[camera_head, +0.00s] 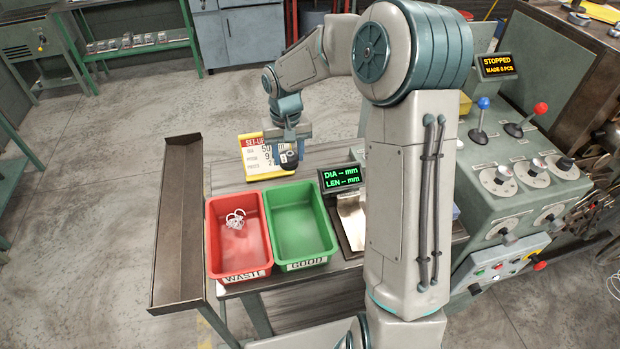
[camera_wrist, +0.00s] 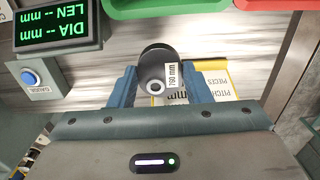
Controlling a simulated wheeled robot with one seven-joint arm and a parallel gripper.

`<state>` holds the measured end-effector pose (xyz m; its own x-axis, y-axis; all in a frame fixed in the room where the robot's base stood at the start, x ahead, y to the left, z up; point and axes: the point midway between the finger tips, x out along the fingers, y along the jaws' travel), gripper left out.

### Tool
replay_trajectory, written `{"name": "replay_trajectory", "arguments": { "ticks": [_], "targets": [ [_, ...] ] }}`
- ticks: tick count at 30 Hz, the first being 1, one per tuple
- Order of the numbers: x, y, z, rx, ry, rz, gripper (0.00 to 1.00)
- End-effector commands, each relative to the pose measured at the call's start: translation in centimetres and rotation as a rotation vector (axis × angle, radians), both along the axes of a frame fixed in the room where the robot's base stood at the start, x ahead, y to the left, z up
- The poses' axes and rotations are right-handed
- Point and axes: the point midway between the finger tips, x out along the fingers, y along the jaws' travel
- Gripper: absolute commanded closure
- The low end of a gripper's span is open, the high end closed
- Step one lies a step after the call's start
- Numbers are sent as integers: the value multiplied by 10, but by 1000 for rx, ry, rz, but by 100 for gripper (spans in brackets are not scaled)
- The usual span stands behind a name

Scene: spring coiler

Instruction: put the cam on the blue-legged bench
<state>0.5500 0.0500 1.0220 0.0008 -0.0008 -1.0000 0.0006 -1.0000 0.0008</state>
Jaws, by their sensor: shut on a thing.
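My gripper (camera_head: 288,146) is shut on the cam (camera_head: 289,160), a dark round disc with a pale hub. In the wrist view the cam (camera_wrist: 154,60) sits between the two blue fingers of my gripper (camera_wrist: 160,86), with a white mm label beside its hub. It is held over the back of the bench (camera_head: 225,176) that carries the bins, in front of the set-up card. I cannot tell whether it touches anything below. I cannot make out clearly blue legs on any bench; the bin bench's legs look grey-green, and a back-left bench (camera_head: 135,50) has green legs.
A red waste bin (camera_head: 213,238) with pale wire and an empty green bin (camera_head: 277,222) stand at the bench front. The yellow-white set-up card (camera_head: 262,163) and gauge display (camera_head: 341,178) are close by. A long chute (camera_head: 178,230) lies left. The coiler panel (camera_head: 520,205) is right.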

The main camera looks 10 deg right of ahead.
Motion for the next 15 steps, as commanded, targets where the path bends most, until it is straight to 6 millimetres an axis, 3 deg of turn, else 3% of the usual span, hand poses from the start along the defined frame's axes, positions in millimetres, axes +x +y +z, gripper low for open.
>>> {"name": "replay_trajectory", "arguments": {
  "ticks": [6,15],
  "targets": [
    [-1,-1,-39,2,5,-2,88],
    [-1,0,-67,1,5,0,88]
  ]
}}
